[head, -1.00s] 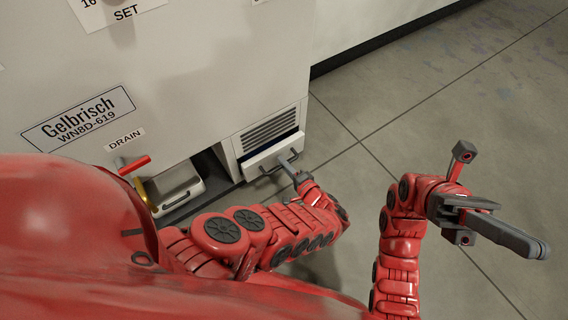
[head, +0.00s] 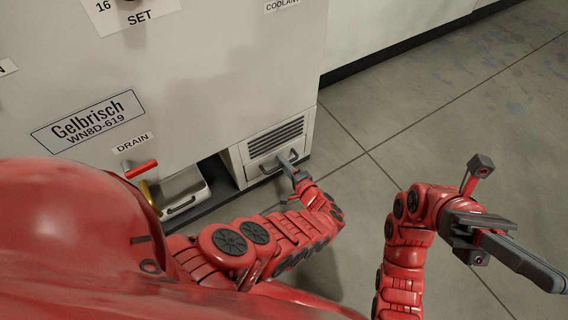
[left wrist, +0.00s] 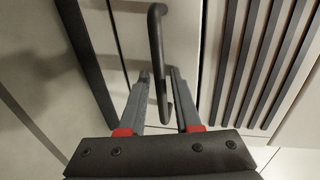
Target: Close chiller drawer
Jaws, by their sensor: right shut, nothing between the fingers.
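The chiller (head: 215,95) is a large white cabinet labelled Gelbrisch. Its drawer (head: 259,172) is a white front with a dark bar handle, low at the cabinet's right corner, below a slatted vent. The drawer front looks about flush with the panel around it. My left gripper (head: 284,160) is at the handle. In the left wrist view the dark handle (left wrist: 156,40) runs between the two fingers (left wrist: 158,72), which stand apart with gaps around it. My right gripper (head: 553,282) is shut and empty, over open floor at the right.
A slatted vent (head: 276,138) is just above the drawer. A white container (head: 185,190) with a handle sits in a recess to the left, below a red drain lever (head: 141,169). The grey floor (head: 400,130) to the right is clear.

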